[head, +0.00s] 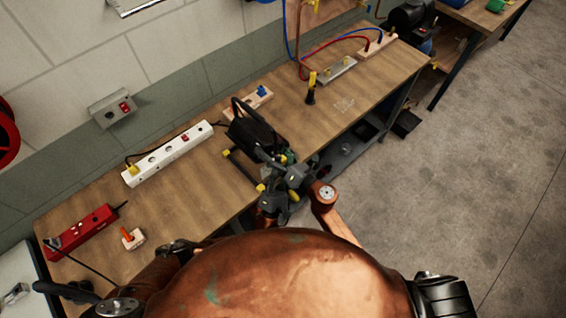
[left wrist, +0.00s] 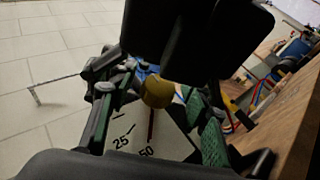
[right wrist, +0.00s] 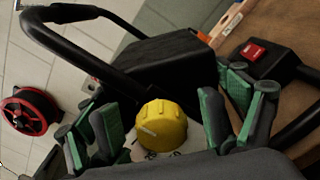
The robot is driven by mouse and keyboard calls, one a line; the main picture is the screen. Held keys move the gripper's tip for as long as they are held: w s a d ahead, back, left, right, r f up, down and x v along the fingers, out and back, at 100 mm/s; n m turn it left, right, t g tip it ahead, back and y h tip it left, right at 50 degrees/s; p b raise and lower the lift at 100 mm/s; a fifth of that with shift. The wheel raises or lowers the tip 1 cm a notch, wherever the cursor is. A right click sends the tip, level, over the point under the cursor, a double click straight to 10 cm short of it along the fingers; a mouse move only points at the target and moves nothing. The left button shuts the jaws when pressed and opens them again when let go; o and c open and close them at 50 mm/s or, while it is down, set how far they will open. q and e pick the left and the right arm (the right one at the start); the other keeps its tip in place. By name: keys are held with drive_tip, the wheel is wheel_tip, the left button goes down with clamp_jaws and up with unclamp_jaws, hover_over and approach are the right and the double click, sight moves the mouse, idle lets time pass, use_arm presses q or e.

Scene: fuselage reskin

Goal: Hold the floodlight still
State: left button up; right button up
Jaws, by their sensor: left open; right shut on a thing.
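The floodlight stands on the workbench's front part, a black lamp (head: 252,132) with a carrying handle and a tubular stand with yellow feet. Both grippers are close together at its front side. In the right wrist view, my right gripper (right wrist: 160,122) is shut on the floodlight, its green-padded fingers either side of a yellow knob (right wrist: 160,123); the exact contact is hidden. The black handle (right wrist: 95,50) arches above. In the left wrist view, my left gripper (left wrist: 156,108) is open around the yellow knob (left wrist: 157,91), above a dial marked 25 and 50.
A white power strip (head: 168,153) and a red box (head: 82,231) lie to the left on the workbench (head: 180,205). A yellow-and-black tool (head: 311,90) stands to the right, before a metal block (head: 336,70). Bare wood lies between them. Open floor is at right.

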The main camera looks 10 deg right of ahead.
use_arm(q)
drive_tip(key=s+a+f+g+y, duration=0.1)
drive_tip(key=s+a+f+g, duration=0.1)
drive_tip(key=s+a+f, duration=0.2)
drive_tip(key=s+f, duration=0.3)
drive_tip(key=f, duration=0.2)
drive_tip(key=shift+a, duration=0.25)
drive_tip(key=shift+m, duration=0.3)
idle(0.3)
use_arm(e)
drive_tip(key=o, duration=1.9)
drive_tip(key=shift+s, duration=0.1)
